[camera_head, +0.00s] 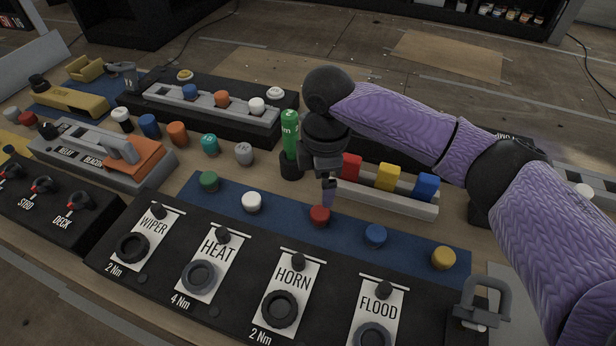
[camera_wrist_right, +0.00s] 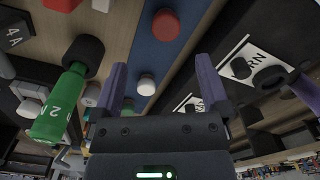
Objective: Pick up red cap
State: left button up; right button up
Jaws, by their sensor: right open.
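The red cap (camera_head: 319,215) sits on the blue strip (camera_head: 285,215) behind the HORN panel, between a white cap (camera_head: 252,201) and a blue cap (camera_head: 375,235). In the right wrist view the red cap (camera_wrist_right: 165,25) lies ahead of the fingers, near the top edge. My right gripper (camera_head: 328,195) is pointing down just above and behind the red cap, apart from it as far as I can tell. Its two purple fingers (camera_wrist_right: 161,65) are spread with nothing held between them. My left gripper is not in view.
A green cylinder (camera_head: 290,132) stands upright in a black holder left of my right gripper. A grey rack (camera_head: 385,198) with red, yellow and blue blocks is close behind it. A green cap (camera_head: 208,181) and yellow cap (camera_head: 443,257) sit on the same strip.

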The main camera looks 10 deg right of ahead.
aim_at(320, 212)
jog(key=shift+f, duration=0.4)
jog(key=f, duration=0.1)
jog(key=f+b, duration=0.1)
jog(key=f, duration=0.1)
jog(key=f+b, duration=0.1)
jog(key=shift+s+f, duration=0.3)
jog(key=f+b, duration=0.1)
jog(key=f, duration=0.1)
jog(key=f+b, duration=0.1)
jog(key=f, duration=0.1)
jog(key=shift+s+a+f+b, duration=0.15)
jog(key=shift+a+f+b, duration=0.1)
jog(key=shift+b, duration=0.1)
jog(key=shift+f, duration=0.1)
jog(key=shift+c, duration=0.6)
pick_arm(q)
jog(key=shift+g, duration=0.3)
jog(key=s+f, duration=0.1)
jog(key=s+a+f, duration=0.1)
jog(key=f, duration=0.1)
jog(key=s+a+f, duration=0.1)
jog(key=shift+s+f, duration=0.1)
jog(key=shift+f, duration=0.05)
pick_arm(e)
grip_shut()
